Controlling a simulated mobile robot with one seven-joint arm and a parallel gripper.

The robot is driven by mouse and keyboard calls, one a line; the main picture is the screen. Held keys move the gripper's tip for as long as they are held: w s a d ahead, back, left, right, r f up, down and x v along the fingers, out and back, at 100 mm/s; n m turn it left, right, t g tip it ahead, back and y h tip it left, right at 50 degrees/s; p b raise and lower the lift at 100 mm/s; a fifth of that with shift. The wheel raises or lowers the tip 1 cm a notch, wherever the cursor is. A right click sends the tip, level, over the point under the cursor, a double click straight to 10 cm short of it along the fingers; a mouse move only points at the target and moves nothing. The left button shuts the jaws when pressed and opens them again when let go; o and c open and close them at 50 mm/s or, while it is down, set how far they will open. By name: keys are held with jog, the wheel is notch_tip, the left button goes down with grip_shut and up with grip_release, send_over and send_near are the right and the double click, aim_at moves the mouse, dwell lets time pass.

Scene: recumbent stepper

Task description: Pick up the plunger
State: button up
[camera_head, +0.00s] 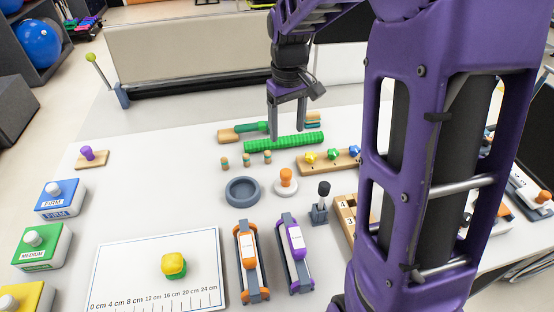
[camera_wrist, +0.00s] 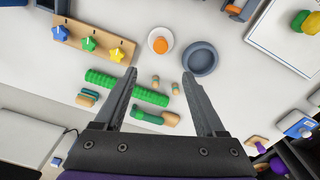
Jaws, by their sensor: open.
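No object is plainly marked as the plunger. The likeliest is an upright orange knob on a round white base (camera_head: 286,181), standing on the table right of a grey dish; it also shows in the wrist view (camera_wrist: 160,41), beyond and between my fingertips. A black-handled upright piece on a grey block (camera_head: 321,203) stands to its right in the head view. My gripper (camera_head: 287,130) is open and empty, pointing down behind the orange-knobbed piece, over the area of a green ribbed roller. In the wrist view my fingers (camera_wrist: 159,73) are spread wide with nothing between the tips.
The green ribbed roller (camera_head: 284,142) lies near my gripper, with several small pegs (camera_head: 246,160) in front. A grey dish (camera_head: 242,191) and a wooden board with star knobs (camera_head: 330,158) flank the orange-knobbed piece. Orange and purple clamps (camera_head: 250,262) lie forward.

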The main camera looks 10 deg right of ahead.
aim_at(286, 171)
notch_tip(286, 171, down, 18)
jog(key=b, duration=0.3)
jog(key=shift+r, duration=0.25)
grip_shut()
dwell(0.4)
